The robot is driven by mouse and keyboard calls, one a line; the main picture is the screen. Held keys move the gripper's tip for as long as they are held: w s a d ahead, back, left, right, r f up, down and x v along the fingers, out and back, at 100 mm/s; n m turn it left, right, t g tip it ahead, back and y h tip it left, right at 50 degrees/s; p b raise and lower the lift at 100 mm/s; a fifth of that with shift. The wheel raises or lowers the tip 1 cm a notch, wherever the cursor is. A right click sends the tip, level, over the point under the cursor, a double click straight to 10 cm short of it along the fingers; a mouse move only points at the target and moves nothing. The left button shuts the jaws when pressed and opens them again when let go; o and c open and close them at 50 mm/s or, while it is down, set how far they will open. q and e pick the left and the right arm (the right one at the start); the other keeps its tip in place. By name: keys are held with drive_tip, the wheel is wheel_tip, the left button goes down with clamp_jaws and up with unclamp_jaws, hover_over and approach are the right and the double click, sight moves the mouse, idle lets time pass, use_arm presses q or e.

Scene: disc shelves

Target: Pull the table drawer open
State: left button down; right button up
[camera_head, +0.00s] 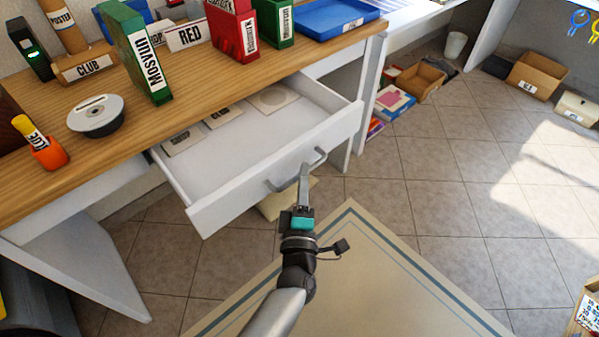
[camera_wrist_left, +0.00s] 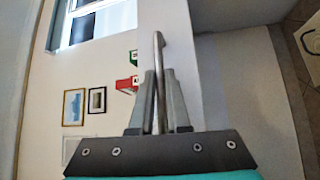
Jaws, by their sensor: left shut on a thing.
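The white table drawer (camera_head: 262,165) is pulled out from under the wooden tabletop (camera_head: 190,70), and its inside shows. Its grey bar handle (camera_head: 284,183) is on the front panel. In the left wrist view the handle (camera_wrist_left: 157,75) runs between the two fingers of my left gripper (camera_wrist_left: 157,105). The drawer front (camera_wrist_left: 178,50) stands just beyond the fingers. My right gripper is not in view.
Flat labelled sleeves (camera_head: 222,112) lie inside the drawer. Cardboard boxes (camera_head: 538,74) stand on the tiled floor. A mat (camera_head: 370,280) lies in front.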

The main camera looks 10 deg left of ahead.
use_arm(q)
drive_tip(key=c, duration=0.9)
unclamp_jaws()
drive_tip(key=s+f+p, duration=0.1)
drive_tip(key=s, duration=0.6)
drive_tip(key=shift+s+d, duration=0.2)
drive_tip(key=shift+d, duration=0.25)
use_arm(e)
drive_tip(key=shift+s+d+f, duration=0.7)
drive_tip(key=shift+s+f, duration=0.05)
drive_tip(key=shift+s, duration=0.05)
